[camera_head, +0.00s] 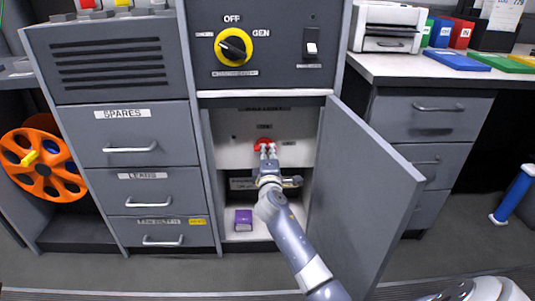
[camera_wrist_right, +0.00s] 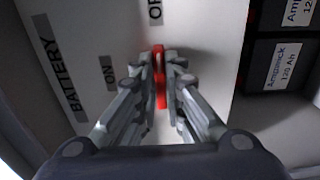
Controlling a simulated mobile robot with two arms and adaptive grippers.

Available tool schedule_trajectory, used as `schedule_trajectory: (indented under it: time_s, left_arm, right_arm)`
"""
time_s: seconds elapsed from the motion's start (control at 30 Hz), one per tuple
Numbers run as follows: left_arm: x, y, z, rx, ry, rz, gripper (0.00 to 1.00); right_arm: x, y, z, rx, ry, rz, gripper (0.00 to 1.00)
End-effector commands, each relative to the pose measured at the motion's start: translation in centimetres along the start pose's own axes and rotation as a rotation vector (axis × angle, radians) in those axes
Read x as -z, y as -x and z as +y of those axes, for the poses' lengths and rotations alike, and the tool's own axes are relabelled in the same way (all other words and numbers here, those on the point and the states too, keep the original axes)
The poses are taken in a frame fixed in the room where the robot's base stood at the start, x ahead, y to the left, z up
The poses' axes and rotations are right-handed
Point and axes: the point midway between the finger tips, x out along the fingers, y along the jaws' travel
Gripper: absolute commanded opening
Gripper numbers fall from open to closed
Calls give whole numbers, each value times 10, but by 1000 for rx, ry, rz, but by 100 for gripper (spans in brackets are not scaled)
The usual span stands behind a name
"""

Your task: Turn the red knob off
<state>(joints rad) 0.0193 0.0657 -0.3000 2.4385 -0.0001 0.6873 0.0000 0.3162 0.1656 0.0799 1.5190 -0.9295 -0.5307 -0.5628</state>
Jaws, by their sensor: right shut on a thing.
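The red knob (camera_head: 265,144) sits on a pale panel inside the open lower cabinet, in the middle of the head view. My right gripper (camera_head: 268,152) reaches into the cabinet and its fingers are at the knob. In the right wrist view the red knob (camera_wrist_right: 159,76) shows as a narrow red bar between the two fingers of my right gripper (camera_wrist_right: 160,62), which are shut on it. Labels reading "BATTERY" (camera_wrist_right: 60,65) and "ON" (camera_wrist_right: 107,73) are on the panel, and another label starting with "O" is cut off. My left gripper is not in view.
The grey cabinet door (camera_head: 364,190) stands open to the right of my right arm. A black-and-yellow rotary switch (camera_head: 234,47) is on the panel above. A purple box (camera_head: 243,220) lies on the cabinet floor. Drawers (camera_head: 130,148) flank the cabinet on the left.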

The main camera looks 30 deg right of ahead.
Motion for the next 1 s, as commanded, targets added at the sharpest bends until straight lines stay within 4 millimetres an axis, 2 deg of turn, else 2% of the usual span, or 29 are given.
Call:
schedule_trajectory:
  time_s: [0.43, 0.47, 0.5, 0.53, 0.87, 1.0]
  left_arm:
    - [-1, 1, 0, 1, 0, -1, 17]
    - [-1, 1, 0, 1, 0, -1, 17]
    - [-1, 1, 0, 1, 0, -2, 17]
    - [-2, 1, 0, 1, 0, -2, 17]
    - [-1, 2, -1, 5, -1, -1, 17]
    - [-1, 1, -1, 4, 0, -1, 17]
  right_arm:
    - [0, 0, -2, 4, -12, 0, 0]
    - [0, 0, -2, 4, -12, 0, 17]
    - [0, 0, -2, 4, -12, 0, 26]
    - [0, 0, -2, 4, -11, 0, 30]
    - [0, 1, -1, 1, -9, 0, 30]
    - [0, 8, -2, 2, -8, 0, 30]
